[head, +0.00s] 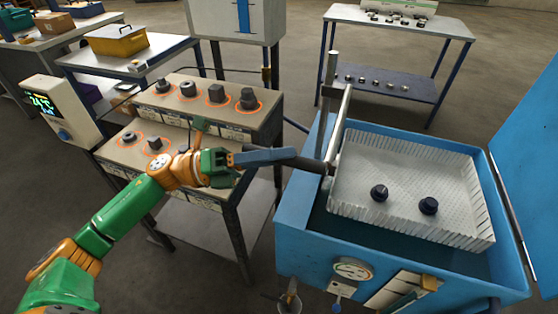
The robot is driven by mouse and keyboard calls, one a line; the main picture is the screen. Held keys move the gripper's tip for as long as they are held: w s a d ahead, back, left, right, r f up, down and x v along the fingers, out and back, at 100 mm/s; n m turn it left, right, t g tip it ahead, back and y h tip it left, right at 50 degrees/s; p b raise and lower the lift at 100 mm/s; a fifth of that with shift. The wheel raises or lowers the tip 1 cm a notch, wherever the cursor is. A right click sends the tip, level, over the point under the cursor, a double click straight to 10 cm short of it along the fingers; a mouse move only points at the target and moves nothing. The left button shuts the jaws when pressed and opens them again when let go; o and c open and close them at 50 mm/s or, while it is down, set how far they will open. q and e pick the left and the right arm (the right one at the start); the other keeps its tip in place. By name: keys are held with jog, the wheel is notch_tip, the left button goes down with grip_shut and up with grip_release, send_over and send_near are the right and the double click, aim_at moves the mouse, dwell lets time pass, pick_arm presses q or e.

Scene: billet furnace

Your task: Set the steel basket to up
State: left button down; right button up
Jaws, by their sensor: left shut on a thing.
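The steel basket (385,222) is a pale, perforated tray with pleated walls inside the open blue tank (310,265) at the right. It sits level inside the tank walls; I cannot tell its exact height. Two dark knob-like parts (379,193) lie on its floor. A lever with a blue grip (268,156) and a black shaft runs left from the upright metal post (331,105) at the tank's left side. The lever is nearly level. My left gripper (231,161) is shut on the lever's outer end. My right gripper is out of view.
A stepped bench (180,108) with dark parts in orange rings stands left of the tank. A display box (60,108) is at its left. The tank's raised blue lid (525,150) stands at the right. A table (400,20) is behind; open floor lies between.

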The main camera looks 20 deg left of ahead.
pick_arm(q)
jog(key=shift+r, duration=0.75)
jog(key=shift+w+a, duration=0.1)
jog(key=c, duration=0.7)
grip_release()
jog(key=shift+f, duration=0.2)
jog(key=b+v, duration=0.3)
jog(key=v, duration=0.4)
jog(key=shift+r+b, duration=0.15)
jog(key=shift+b, duration=0.2)
